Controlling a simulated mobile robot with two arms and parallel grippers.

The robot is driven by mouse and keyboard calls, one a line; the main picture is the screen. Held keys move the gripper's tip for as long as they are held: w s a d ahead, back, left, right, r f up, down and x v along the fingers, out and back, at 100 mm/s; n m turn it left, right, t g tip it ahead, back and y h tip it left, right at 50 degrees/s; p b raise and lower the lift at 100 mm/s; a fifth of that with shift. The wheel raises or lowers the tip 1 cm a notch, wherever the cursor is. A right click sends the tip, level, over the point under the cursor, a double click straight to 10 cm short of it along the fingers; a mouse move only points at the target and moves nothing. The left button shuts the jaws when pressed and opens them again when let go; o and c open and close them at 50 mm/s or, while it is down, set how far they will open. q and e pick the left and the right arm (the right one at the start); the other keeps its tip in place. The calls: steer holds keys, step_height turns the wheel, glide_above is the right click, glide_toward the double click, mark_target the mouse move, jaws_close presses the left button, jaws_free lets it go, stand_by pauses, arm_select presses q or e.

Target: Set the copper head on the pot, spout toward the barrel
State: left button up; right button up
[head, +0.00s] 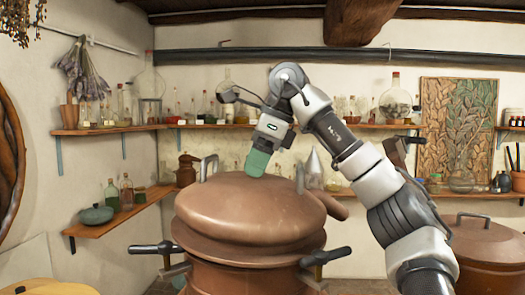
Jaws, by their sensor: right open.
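The copper head (250,213) is a wide, domed piece that sits level on the copper pot (245,278) in the middle of the head view. Its short spout (334,207) points right, toward a lidded brown-copper vessel (487,240) that may be the barrel. Grey metal fittings stand up on the dome's left and right. My right gripper (257,166) is open, pointing down just above or behind the dome's top, with green at its tip. I cannot tell whether it touches the dome. The dome hides the back of the joint. My left gripper is not in view.
Black-gripped handles (153,248) stick out from both sides of the pot. A round wooden top (50,287) is at the lower left. Wall shelves (125,208) with bottles line the left and back. My right arm crosses above the spout side.

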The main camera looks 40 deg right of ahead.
steer(key=p+v, duration=0.1)
steer(key=v, duration=1)
steer(key=shift+f, duration=0.15)
